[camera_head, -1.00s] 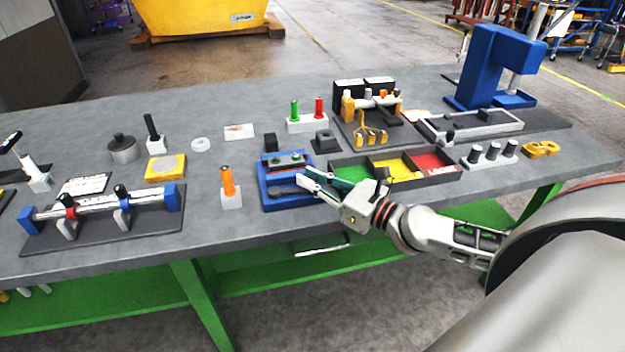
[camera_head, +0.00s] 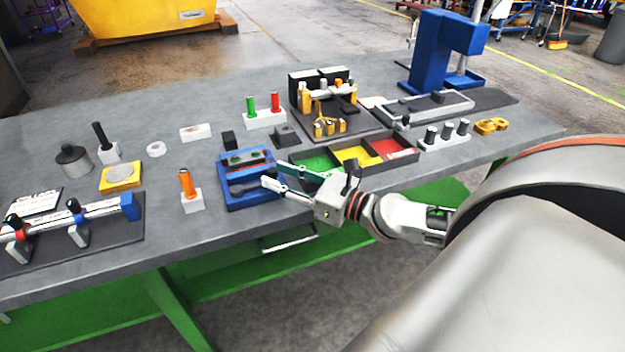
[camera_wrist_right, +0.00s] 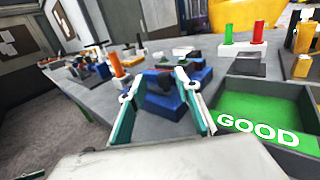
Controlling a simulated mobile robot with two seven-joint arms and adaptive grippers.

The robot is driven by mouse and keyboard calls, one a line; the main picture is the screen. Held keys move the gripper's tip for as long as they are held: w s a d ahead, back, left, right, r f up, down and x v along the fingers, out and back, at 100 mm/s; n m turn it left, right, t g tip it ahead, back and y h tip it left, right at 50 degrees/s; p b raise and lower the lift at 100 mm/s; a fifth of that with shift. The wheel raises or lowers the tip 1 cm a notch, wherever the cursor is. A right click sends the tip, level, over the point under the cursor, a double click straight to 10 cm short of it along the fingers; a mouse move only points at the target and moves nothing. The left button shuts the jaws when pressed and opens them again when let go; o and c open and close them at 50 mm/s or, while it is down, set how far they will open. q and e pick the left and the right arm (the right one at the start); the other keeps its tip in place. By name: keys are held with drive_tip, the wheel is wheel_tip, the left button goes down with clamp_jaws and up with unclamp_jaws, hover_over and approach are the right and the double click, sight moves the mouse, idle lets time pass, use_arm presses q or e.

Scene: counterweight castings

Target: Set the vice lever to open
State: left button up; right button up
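The blue vice (camera_head: 232,199) sits near the front edge of the grey bench, left of the sorting tray. Dark parts with two small greenish knobs lie across its top. A dark elongated piece (camera_head: 243,188) lies along its front part; I cannot tell for sure whether it is the lever or how it is set. My right gripper (camera_head: 273,174) is at the vice's right side with its fingers apart. In the right wrist view, the vice (camera_wrist_right: 163,106) shows ahead between the spread fingers (camera_wrist_right: 155,88), with nothing held. My left gripper is not in view.
The tray with green, yellow and red compartments (camera_head: 312,163) is close to my right gripper. An orange-handled tool in a white block (camera_head: 192,200) stands left of the vice. A clamp rail on a dark plate (camera_head: 110,238) lies farther left. A blue press (camera_head: 428,60) stands at the back right.

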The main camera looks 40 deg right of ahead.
drive_tip(key=v, duration=1)
idle(0.5)
drive_tip(key=s+a+f+n+g, duration=0.3)
drive_tip(key=a+f+n, duration=0.35)
drive_tip(key=n, duration=0.55)
drive_tip(key=s+a+f+n+g, duration=0.3)
drive_tip(key=a+f+n, duration=0.3)
drive_tip(key=n, duration=0.6)
drive_tip(key=s+d+f+n+g+h, duration=0.1)
drive_tip(key=d+f+n+g+h, duration=0.1)
drive_tip(key=d+f+n+h, duration=0.35)
drive_tip(key=s+d+n+g+h, duration=0.25)
drive_tip(key=d+n+h, duration=0.35)
drive_tip(key=d+n, duration=0.3)
drive_tip(key=a+f+m+t+y, duration=0.1)
drive_tip(key=a+f+t+y, duration=0.1)
drive_tip(key=a+f+y, duration=0.2)
drive_tip(key=w+a+f+m+t+y, duration=0.1)
drive_tip(key=a+f+y, duration=0.3)
drive_tip(key=a+f, duration=0.5)
drive_tip(key=shift+a+f+t, duration=0.3)
drive_tip(key=shift+a+t, duration=0.45)
drive_tip(key=shift+a, duration=1.6)
